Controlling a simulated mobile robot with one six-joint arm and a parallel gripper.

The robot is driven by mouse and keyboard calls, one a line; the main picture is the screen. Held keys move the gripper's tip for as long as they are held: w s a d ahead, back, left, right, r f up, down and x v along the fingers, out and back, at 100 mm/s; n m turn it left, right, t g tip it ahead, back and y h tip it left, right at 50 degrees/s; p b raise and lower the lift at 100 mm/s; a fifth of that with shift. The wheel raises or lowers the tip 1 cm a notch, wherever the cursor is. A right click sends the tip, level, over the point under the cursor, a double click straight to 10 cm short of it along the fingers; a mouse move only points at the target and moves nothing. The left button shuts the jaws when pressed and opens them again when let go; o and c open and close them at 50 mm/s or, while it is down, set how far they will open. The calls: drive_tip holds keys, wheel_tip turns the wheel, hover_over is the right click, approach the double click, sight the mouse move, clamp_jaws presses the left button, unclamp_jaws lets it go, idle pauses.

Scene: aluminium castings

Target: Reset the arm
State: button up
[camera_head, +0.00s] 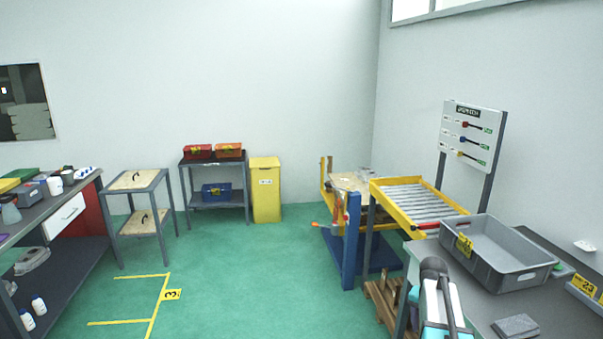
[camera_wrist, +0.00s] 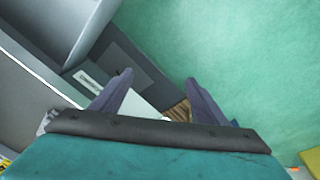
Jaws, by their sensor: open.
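My gripper (camera_wrist: 160,78) shows in the wrist view with its two dark fingers spread apart and nothing between them. It hangs over the edge of a grey table (camera_wrist: 130,50), with green floor beyond on the right. In the head view, part of my arm (camera_head: 438,298) rises at the bottom, right of centre, in front of the grey bin (camera_head: 505,283). The bin stands on the grey table (camera_head: 468,300) and looks empty. The fingertips cannot be made out in the head view.
A yellow roller rack (camera_head: 395,204) and a blue-framed stand (camera_head: 352,240) are behind the table. A wooden pallet (camera_head: 384,305) lies low beside it. A dark grey block (camera_head: 515,326) lies on the table. The green floor (camera_head: 240,270) at centre is clear.

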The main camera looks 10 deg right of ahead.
drive_tip(key=s+a+f+n+y, duration=0.1)
drive_tip(key=s+a+f+n, duration=0.3)
drive_tip(key=a, duration=0.6)
drive_tip(key=s+a+f+n, duration=0.25)
drive_tip(key=a+f, duration=0.35)
drive_tip(key=a, duration=0.5)
drive_tip(key=s+a+f+n+y, duration=0.1)
drive_tip(key=s+a+f+n, duration=0.2)
drive_tip(key=a, duration=0.7)
drive_tip(key=s+f+g+b, duration=0.2)
drive_tip(key=s+f+g, duration=0.3)
drive_tip(key=s+f, duration=1.7)
drive_tip(key=shift+s+d+g+b, duration=0.3)
drive_tip(key=shift+s+g, duration=0.1)
drive_tip(key=shift+s, duration=1.05)
drive_tip(key=shift+n, duration=0.25)
